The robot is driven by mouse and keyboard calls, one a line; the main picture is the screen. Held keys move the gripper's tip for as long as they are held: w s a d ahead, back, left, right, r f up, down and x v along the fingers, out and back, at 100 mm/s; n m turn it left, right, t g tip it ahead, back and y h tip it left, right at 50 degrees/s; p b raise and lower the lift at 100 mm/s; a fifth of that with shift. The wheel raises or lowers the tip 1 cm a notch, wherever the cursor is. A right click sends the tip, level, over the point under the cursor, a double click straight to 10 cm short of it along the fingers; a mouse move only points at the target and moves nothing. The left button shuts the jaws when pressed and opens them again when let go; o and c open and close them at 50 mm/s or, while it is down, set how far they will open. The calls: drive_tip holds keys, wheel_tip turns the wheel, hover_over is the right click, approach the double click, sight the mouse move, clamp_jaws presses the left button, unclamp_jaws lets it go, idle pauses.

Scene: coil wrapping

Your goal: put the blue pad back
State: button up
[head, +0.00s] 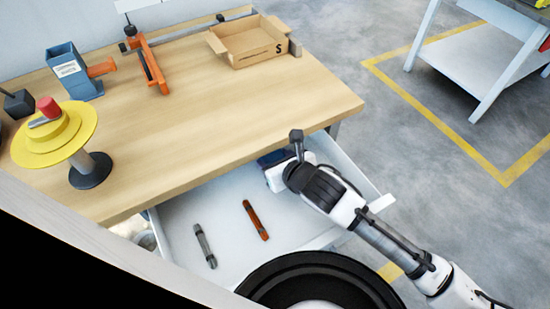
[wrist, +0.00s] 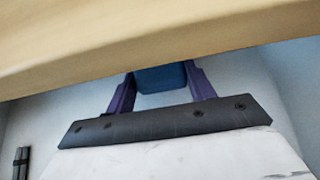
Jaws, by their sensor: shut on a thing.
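The blue pad (wrist: 160,78) sits between the two fingers of my gripper (wrist: 162,86) in the wrist view. My gripper is shut on it. In the head view a small dark blue part of the pad (head: 272,157) shows beside my gripper, at the back right of the open white drawer (head: 225,228). The table edge (wrist: 130,62) covers the far part of the pad in the wrist view. Whether the pad touches the drawer floor I cannot tell.
A grey marker-like tool (head: 205,246) and an orange-brown one (head: 256,220) lie in the drawer. The wooden tabletop (head: 200,120) overhangs the drawer's back. On it stand a cardboard box (head: 250,42), a blue holder (head: 72,72) and a yellow round stand (head: 55,135).

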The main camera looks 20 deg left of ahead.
drive_tip(key=o, duration=1)
drive_tip(key=shift+f, duration=0.15)
drive_tip(key=shift+d+r+p, duration=0.1)
drive_tip(key=shift+r+p, duration=0.25)
drive_tip(key=shift+p, duration=0.05)
drive_tip(key=p+v, duration=0.2)
drive_tip(key=p, duration=0.1)
drive_tip(key=shift+r, duration=0.25)
drive_tip(key=p+v, duration=0.7)
drive_tip(key=p, duration=0.2)
drive_tip(key=shift+s+d, duration=0.2)
drive_tip(key=shift+p+v, duration=0.95)
drive_tip(key=shift+p, duration=0.05)
drive_tip(key=shift+s+f, duration=0.1)
drive_tip(key=shift+f, duration=0.05)
